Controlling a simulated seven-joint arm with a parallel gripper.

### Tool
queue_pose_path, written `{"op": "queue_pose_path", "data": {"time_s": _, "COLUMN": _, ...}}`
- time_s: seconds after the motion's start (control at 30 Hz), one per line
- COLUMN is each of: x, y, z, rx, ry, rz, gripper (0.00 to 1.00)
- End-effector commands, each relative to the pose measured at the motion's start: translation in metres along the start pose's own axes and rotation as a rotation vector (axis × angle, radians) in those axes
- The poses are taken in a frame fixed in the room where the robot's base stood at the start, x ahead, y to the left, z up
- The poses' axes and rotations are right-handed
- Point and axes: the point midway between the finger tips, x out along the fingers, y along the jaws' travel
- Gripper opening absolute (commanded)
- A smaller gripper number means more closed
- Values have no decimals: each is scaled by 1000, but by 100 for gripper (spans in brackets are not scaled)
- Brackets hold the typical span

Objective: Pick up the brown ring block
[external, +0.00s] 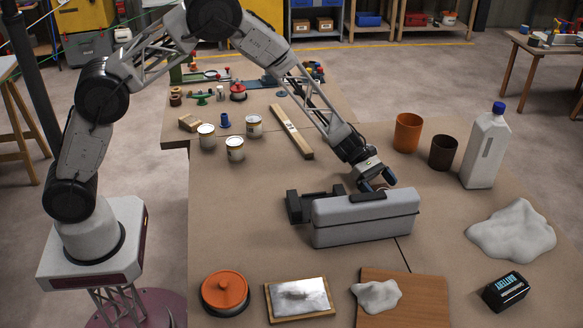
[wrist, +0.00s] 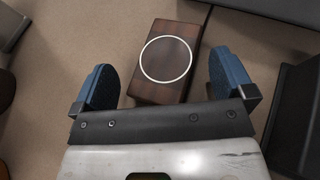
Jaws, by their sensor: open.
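The brown ring block (wrist: 148,82) is a dark brown wooden block with a white ring on its top face. In the wrist view it lies on the tabletop at upper centre, slightly tilted. My gripper (wrist: 161,66) is open, with one blue finger pad on each side of the block and visible gaps between. In the external view my gripper (external: 377,181) is low, just behind the grey toolbox (external: 365,222). The block does not show in that view; the toolbox and gripper seem to hide it.
A black part (external: 299,206) stands at the toolbox's left. An orange cup (external: 407,133), a dark brown cup (external: 443,152) and a white jug (external: 486,152) stand to the right. A wooden beam (external: 293,128) lies to the left. Bare tabletop lies between.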

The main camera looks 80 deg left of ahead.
Motion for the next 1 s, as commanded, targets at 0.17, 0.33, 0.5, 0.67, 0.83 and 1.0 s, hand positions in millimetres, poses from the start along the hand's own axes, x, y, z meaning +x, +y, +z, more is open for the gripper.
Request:
{"op": "queue_pose_path", "data": {"time_s": 0.17, "x": 13, "y": 0, "z": -1, "rx": -2, "ry": 0, "rz": 0, "gripper": 100}}
{"op": "queue_pose_path", "data": {"time_s": 0.33, "x": 14, "y": 0, "z": -1, "rx": -2, "ry": 0, "rz": 0, "gripper": 100}}
{"op": "queue_pose_path", "data": {"time_s": 0.5, "x": 14, "y": 0, "z": -1, "rx": -2, "ry": 1, "rz": 1, "gripper": 100}}
{"op": "queue_pose_path", "data": {"time_s": 0.67, "x": 14, "y": 0, "z": -1, "rx": -2, "ry": 1, "rz": 0, "gripper": 100}}
{"op": "queue_pose_path", "data": {"time_s": 0.83, "x": 14, "y": 0, "z": -1, "rx": -2, "ry": 1, "rz": 1, "gripper": 86}}
{"op": "queue_pose_path", "data": {"time_s": 1.0, "x": 14, "y": 0, "z": -1, "rx": -2, "ry": 1, "rz": 0, "gripper": 60}}
